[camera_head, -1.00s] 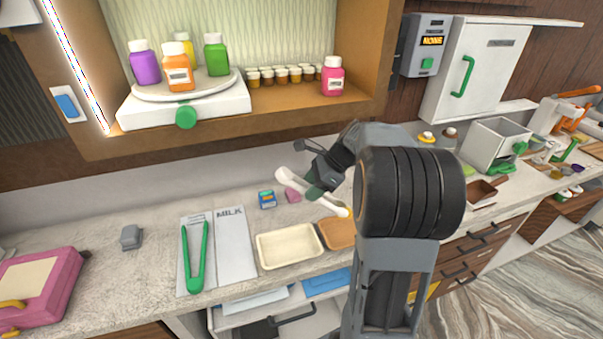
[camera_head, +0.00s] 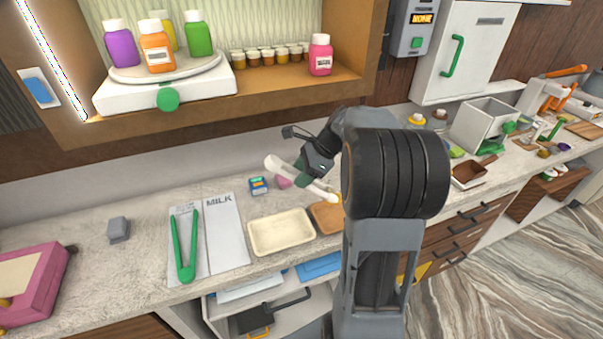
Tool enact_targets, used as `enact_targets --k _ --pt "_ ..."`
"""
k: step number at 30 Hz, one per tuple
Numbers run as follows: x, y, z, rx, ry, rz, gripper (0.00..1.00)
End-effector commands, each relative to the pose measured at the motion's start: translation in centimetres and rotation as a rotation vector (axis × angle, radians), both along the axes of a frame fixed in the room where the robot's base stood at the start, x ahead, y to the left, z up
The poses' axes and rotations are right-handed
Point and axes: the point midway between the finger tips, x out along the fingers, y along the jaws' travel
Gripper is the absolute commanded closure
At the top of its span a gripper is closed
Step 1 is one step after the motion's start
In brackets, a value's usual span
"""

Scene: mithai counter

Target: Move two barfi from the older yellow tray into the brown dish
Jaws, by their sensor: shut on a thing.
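My gripper (camera_head: 303,181), with long white fingers, is low over the counter's back part. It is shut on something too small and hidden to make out. A shallow brown dish (camera_head: 325,217) lies just in front of it, its right part hidden behind my arm. A shallow cream or pale yellow tray (camera_head: 281,233) sits left of the dish, and its inside looks empty. A small yellow patch shows by the right fingertip, mostly hidden by my arm. I cannot tell whether it is a tray or a barfi. No barfi can be made out clearly.
A blue box (camera_head: 258,186) and a pink block (camera_head: 283,182) stand behind the cream tray. Green tongs (camera_head: 185,247) lie on a MILK sheet (camera_head: 223,229) at left. A shelf (camera_head: 290,103) overhangs the counter's back. Counter between the grey block (camera_head: 118,229) and sheet is clear.

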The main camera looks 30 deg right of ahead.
Motion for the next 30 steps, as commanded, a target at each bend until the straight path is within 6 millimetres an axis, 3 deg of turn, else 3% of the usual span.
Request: enact_targets --k 15,30 --pt "0.0 0.0 -6.1 0.0 0.0 0.0 0.97" --pt "0.0 0.0 -7.1 0.0 0.0 0.0 0.97"
